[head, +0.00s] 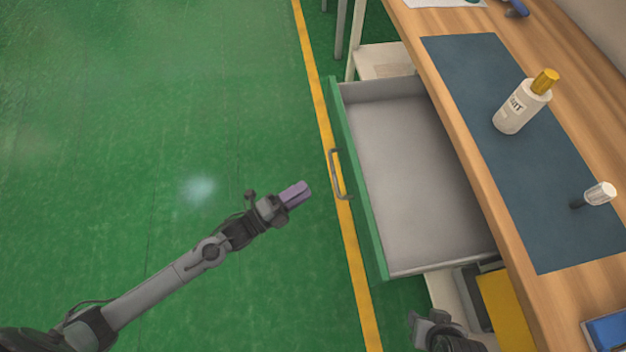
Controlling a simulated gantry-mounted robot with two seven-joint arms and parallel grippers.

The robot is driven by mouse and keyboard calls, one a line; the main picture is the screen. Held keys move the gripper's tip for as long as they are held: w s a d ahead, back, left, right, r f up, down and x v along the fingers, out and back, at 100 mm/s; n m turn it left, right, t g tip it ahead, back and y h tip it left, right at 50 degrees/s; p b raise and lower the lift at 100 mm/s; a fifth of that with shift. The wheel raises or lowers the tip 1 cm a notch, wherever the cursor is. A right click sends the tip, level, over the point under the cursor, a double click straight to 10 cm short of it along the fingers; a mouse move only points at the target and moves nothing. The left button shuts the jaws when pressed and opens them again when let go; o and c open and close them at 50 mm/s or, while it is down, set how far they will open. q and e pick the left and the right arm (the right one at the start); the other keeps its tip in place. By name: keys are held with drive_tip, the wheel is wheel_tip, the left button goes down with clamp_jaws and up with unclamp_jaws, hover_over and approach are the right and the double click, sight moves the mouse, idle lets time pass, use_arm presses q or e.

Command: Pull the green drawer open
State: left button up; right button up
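The green drawer (357,185) stands pulled out from under the wooden workbench, and its grey inside looks empty. Its grey bar handle (336,174) is on the green front face. My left gripper (301,191) is to the left of the handle, apart from it, with its purple fingers pointing at the drawer front. The fingers look closed together, with nothing between them. Part of my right arm (437,330) shows at the bottom edge, below the drawer; its fingertips cannot be made out.
The workbench (440,60) carries a dark blue mat (480,80), a white bottle with a yellow cap (520,105), a small white-capped item (599,193) and a blue box (607,331). A yellow item (505,310) sits below the bench. The green floor at left is clear.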

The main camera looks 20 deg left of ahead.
use_arm(q)
drive_tip(key=shift+v, duration=0.9)
